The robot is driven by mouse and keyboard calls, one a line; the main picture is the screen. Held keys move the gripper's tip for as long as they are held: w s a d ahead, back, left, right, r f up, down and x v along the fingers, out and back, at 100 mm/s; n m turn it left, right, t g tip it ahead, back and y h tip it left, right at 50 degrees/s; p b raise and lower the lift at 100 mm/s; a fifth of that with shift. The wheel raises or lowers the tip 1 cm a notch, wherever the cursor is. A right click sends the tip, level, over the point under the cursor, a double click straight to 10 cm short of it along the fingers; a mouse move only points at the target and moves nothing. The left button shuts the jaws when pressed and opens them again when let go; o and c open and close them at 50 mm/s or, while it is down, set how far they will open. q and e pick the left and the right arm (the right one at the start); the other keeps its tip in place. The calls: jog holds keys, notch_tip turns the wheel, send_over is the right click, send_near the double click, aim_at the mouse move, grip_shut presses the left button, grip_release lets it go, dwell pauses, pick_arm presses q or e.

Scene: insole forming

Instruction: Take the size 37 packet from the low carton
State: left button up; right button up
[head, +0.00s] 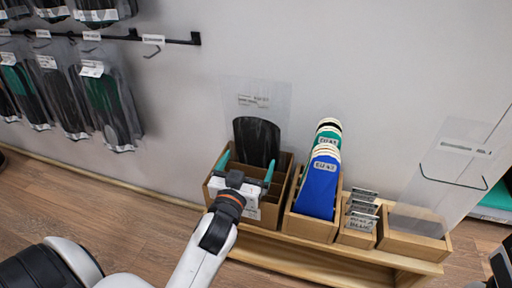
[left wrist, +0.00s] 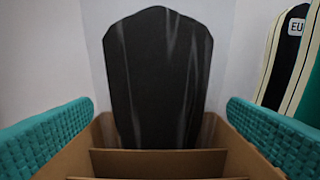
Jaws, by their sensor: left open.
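The low carton (head: 272,213) is a brown divided box at the left end of a low wooden shelf. One clear packet with a black insole (head: 257,141) stands upright at its back. The packet's label is too small to read. In the left wrist view the black insole packet (left wrist: 158,80) stands behind the carton's cardboard dividers (left wrist: 150,163). My left gripper (head: 246,172) is open over the carton, with its teal fingers apart on either side. In the left wrist view the fingers (left wrist: 160,135) flank the packet without touching it. My right gripper is not in view.
A wooden box of blue and green insoles (head: 319,188) marked EU stands just right of the carton. Small tag cards (head: 362,208) and a box with a clear sheet (head: 420,240) follow. Insole packets hang from a wall rack (head: 105,105) at the left.

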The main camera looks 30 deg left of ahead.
aim_at(254, 147)
pick_arm(q)
jog(key=b+x, duration=0.1)
jog(key=x, duration=0.4)
jog(key=shift+a, duration=0.1)
jog(key=shift+r, duration=0.1)
jog(key=c, duration=1.1)
